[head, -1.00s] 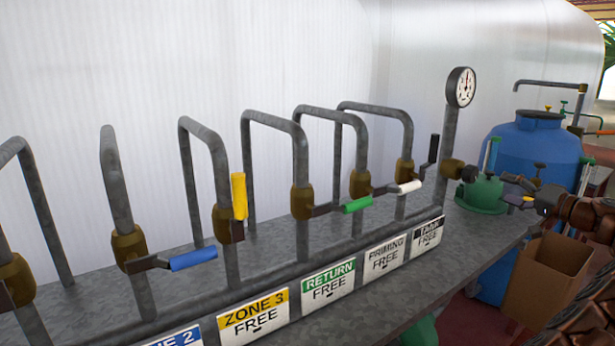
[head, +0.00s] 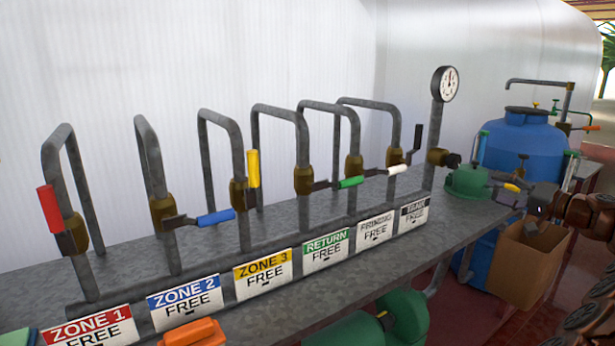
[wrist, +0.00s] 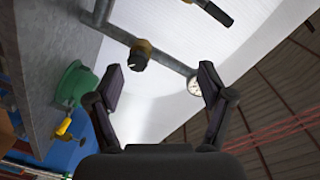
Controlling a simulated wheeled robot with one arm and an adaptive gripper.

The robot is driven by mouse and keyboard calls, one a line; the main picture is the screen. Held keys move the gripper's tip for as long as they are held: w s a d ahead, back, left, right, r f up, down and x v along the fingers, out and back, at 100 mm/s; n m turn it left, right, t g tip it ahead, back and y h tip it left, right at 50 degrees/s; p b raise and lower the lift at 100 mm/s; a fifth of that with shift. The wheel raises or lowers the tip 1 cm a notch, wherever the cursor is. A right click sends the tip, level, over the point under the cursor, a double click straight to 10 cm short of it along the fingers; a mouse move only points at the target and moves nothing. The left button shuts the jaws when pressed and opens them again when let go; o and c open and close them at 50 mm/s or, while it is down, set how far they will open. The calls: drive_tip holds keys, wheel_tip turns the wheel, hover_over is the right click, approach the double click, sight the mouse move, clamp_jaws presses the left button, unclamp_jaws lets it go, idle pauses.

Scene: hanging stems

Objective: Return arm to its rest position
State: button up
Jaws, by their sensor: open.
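My gripper (wrist: 160,88) is open and empty in the wrist view, its two dark fingers spread wide apart. Between and beyond them are a grey pipe with a brass fitting (wrist: 140,55), a round gauge (wrist: 194,86) and a pale wall. In the head view my brown arm (head: 590,213) shows at the right edge, in front of the blue tank and near a cardboard box. The gripper end there is small and dark, and its fingers are hard to make out.
A metal bench (head: 310,265) carries bent pipes with red (head: 49,208), blue (head: 215,217), yellow (head: 253,168), green (head: 350,182), white and black levers. A gauge (head: 445,84) stands at its right end. A blue tank (head: 522,140) and an open cardboard box (head: 531,265) are at right.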

drive_tip(key=s+a+n+g+y, duration=0.3)
drive_tip(key=a+g, duration=0.3)
drive_tip(key=a, duration=1.8)
drive_tip(key=s+a+f+n+g+h, duration=0.1)
drive_tip(key=s+a+f+g, duration=0.2)
drive_tip(key=s+a, duration=0.4)
drive_tip(key=s+a+f+n+g+h, duration=0.1)
drive_tip(key=s+a+f+g, duration=0.15)
drive_tip(key=s+a, duration=0.5)
drive_tip(key=s+a+f+n+g+h, duration=0.15)
drive_tip(key=s+f, duration=0.25)
drive_tip(key=s, duration=0.4)
drive_tip(key=s+a+f+m+g+h, duration=0.1)
drive_tip(key=s+a+f+g+h, duration=0.2)
drive_tip(key=s, duration=0.4)
drive_tip(key=s+d+f+g+h, duration=0.1)
drive_tip(key=s+d+f+h, duration=0.3)
drive_tip(key=s, duration=0.6)
drive_tip(key=s+d+f+g+h, duration=0.1)
drive_tip(key=s+d+f+h, duration=0.1)
drive_tip(key=s+d+f, duration=0.55)
wheel_tip(320, 180, up, 18)
drive_tip(key=a+t+p, duration=0.1)
drive_tip(key=a+p, duration=0.1)
drive_tip(key=p, duration=1.3)
drive_tip(key=shift+s+a, duration=0.15)
drive_tip(key=shift+s, duration=0.05)
